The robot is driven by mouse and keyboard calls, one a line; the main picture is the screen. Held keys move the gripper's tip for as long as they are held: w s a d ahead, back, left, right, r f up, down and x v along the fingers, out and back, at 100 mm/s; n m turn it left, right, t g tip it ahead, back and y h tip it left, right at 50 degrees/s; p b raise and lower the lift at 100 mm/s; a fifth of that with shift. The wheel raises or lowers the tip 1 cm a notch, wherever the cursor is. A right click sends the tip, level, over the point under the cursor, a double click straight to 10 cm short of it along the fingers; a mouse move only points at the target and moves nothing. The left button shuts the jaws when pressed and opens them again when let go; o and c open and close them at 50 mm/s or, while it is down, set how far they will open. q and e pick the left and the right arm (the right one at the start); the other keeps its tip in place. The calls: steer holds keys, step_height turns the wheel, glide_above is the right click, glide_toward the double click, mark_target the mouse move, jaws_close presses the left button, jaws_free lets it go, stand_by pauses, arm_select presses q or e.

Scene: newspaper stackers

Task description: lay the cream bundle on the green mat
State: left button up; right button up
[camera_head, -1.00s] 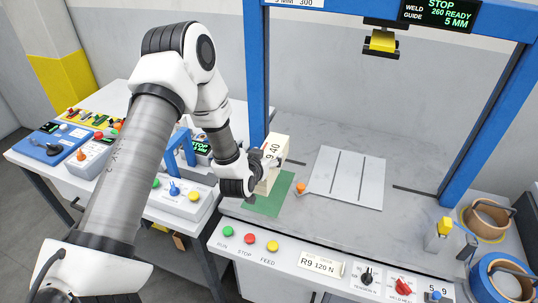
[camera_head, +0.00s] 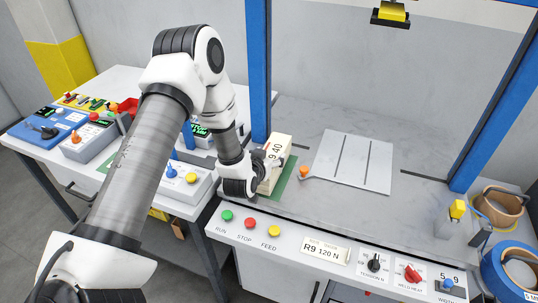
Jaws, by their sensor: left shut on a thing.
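The cream bundle (camera_head: 275,171), a block marked 9 40, stands on edge over the green mat (camera_head: 291,180) at the left of the machine's table. My left gripper (camera_head: 271,163) is shut on the bundle from its left side. The gripper and the bundle cover much of the mat, and a green strip shows to the right of the bundle. I cannot tell whether the bundle's lower edge touches the mat. My right gripper is not in view.
A blue frame post (camera_head: 257,75) rises close behind the bundle. A small orange-tipped part (camera_head: 304,171) and a grey slotted plate (camera_head: 352,162) lie to the right. The control panel (camera_head: 320,250) runs along the front edge. Tape rolls (camera_head: 510,268) sit at far right.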

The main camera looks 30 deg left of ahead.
arm_select(q)
steer(key=shift+f+b, duration=0.4)
stand_by(0.5)
steer(key=o, duration=1.7)
steer(key=shift+o, duration=1)
steer(key=shift+s+f, duration=0.1)
steer(key=v, duration=1.2)
